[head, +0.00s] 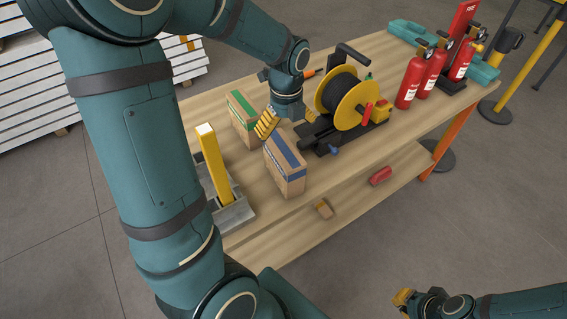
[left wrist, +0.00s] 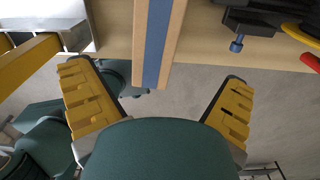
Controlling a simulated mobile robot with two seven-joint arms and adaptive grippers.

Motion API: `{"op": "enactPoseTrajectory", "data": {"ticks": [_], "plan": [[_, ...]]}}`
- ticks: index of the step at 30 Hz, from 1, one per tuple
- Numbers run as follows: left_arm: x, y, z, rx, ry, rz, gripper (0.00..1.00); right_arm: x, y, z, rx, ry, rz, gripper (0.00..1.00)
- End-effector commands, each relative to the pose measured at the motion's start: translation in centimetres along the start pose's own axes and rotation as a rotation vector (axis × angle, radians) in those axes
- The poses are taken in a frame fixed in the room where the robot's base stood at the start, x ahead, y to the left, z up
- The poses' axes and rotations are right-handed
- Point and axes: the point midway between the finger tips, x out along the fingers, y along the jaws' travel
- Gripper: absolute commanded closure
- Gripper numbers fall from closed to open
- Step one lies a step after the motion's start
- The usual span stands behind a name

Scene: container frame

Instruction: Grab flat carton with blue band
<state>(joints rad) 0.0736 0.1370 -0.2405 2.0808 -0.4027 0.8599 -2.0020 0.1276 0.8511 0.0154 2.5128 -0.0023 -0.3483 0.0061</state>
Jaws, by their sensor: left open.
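The flat carton with a blue band (head: 286,168) stands upright near the table's front edge, a brown box with the band along its top. In the left wrist view the carton (left wrist: 176,42) shows its blue band (left wrist: 157,45) between the finger pads, nearer the left one. My left gripper (head: 284,126) is open just above and behind the carton. Its yellow fingers (left wrist: 156,86) are spread wide with nothing held; whether they touch the carton cannot be told. My right gripper (head: 403,299) is low at the bottom right, away from the table; its fingers are unclear.
A carton with a green band (head: 241,112) stands behind-left of the blue one. A yellow post on a grey base (head: 214,163) is at left. A yellow cable reel (head: 350,98) stands close on the right, red extinguishers (head: 410,80) farther off. A lower shelf (head: 345,205) holds small items.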

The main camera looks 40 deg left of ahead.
Motion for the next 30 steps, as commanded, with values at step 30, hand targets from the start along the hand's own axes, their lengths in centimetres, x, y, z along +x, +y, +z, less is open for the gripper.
{"op": "enactPoseTrajectory", "data": {"ticks": [30], "plan": [[9.4, 0.7, -0.1, -0.002, 0.001, -0.002, 0.00, 2.6, 0.9, -0.3, -0.003, 0.013, 0.000, 1.00]]}}
